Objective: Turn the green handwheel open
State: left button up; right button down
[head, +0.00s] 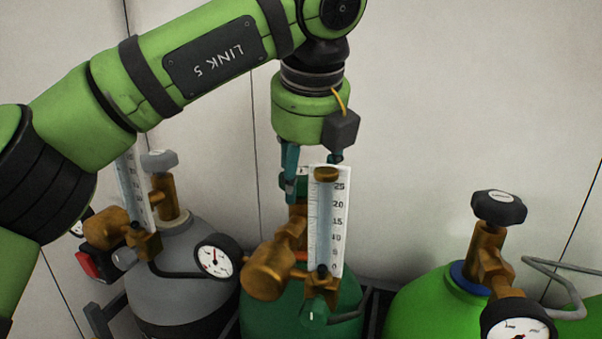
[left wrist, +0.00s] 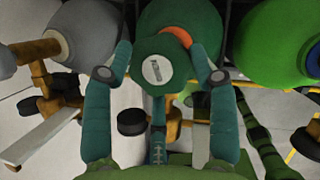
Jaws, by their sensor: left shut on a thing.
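The green handwheel (left wrist: 160,68) sits on top of the dark green cylinder (left wrist: 205,22), with a pale round label on its top. In the head view the handwheel (head: 291,187) shows only in part behind the white flow scale. My left gripper (head: 306,180) comes down on it from above, with the teal fingers either side of it. In the left wrist view the fingertips of my left gripper (left wrist: 161,76) close on opposite sides of the handwheel's rim. The far finger's tip is hidden behind the scale in the head view. My right gripper is not in view.
The white flow scale (head: 327,220) and brass regulator (head: 268,270) stand close in front of the handwheel. A grey cylinder (head: 175,270) with a gauge (head: 216,258) is left; a bright green cylinder (head: 432,302) with a black handwheel (head: 498,207) is right. A pale wall stands behind.

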pick_arm(q)
jog(key=shift+s+d+f+n+g+y, duration=0.15)
jog(key=shift+f+n+y, duration=0.1)
jog(key=shift+n, duration=0.3)
jog(key=shift+w+f+n+g+y, duration=0.15)
jog(key=shift+n+y, duration=0.1)
jog(key=shift+n, duration=0.3)
jog(key=shift+s, duration=0.1)
jog(key=o, duration=1.1)
jog(key=shift+r, duration=0.1)
jog(key=shift+o, duration=0.2)
jog(key=shift+r, duration=0.2)
jog(key=shift+r, duration=0.3)
jog(key=v, duration=1.1)
jog(key=shift+s, duration=0.2)
jog(key=shift+w, duration=0.1)
